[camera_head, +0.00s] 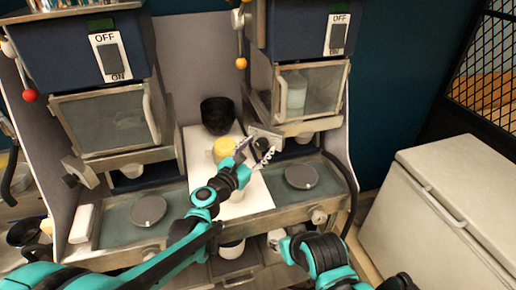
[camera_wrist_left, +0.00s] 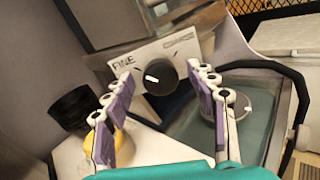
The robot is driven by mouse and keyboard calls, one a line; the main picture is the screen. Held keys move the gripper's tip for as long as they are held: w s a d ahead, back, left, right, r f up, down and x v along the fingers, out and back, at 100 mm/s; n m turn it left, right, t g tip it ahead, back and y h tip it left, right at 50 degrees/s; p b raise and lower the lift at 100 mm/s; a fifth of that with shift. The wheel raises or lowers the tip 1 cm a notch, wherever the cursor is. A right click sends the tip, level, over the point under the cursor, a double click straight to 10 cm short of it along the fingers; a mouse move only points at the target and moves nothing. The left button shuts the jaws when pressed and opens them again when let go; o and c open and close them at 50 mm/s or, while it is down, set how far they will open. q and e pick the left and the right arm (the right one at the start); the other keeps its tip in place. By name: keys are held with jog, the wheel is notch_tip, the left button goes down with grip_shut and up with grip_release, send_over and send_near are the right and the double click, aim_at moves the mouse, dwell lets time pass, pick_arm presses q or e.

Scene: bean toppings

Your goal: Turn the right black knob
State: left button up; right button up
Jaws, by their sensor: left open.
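The right black knob (camera_wrist_left: 159,77) is on a pale dial plate (camera_wrist_left: 124,64) marked "FINE" in the left wrist view. A white mark shows on its face. In the head view the knob (camera_head: 262,144) is on the right machine, partly behind my fingers. My left gripper (camera_head: 255,153) is open in front of it. In the left wrist view the gripper (camera_wrist_left: 161,76) has one fingertip to each side of the knob, with gaps showing; I cannot tell how far short of it they are. My right arm shows low in the head view, but its gripper is not visible.
The left machine has its own black knob (camera_head: 70,181). A black cup (camera_head: 217,115) and a yellow-topped container (camera_head: 224,149) stand between the machines. A round grey disc (camera_head: 301,176) lies on the right tray. A white chest (camera_head: 470,195) stands at the right.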

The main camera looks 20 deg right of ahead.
pick_arm(q)
jog(key=c, duration=1.2)
jog(key=shift+o, duration=0.2)
jog(key=shift+m, duration=0.3)
jog(key=m, duration=0.3)
jog(key=shift+s+m, duration=0.1)
jog(key=shift+m, duration=0.2)
jog(key=m, duration=0.4)
jog(key=shift+d+m+y, duration=0.1)
jog(key=shift+m+y, duration=0.2)
jog(key=m, duration=0.4)
jog(key=shift+s+f, duration=0.1)
jog(key=shift+m+y, duration=0.3)
jog(key=shift+m, duration=2)
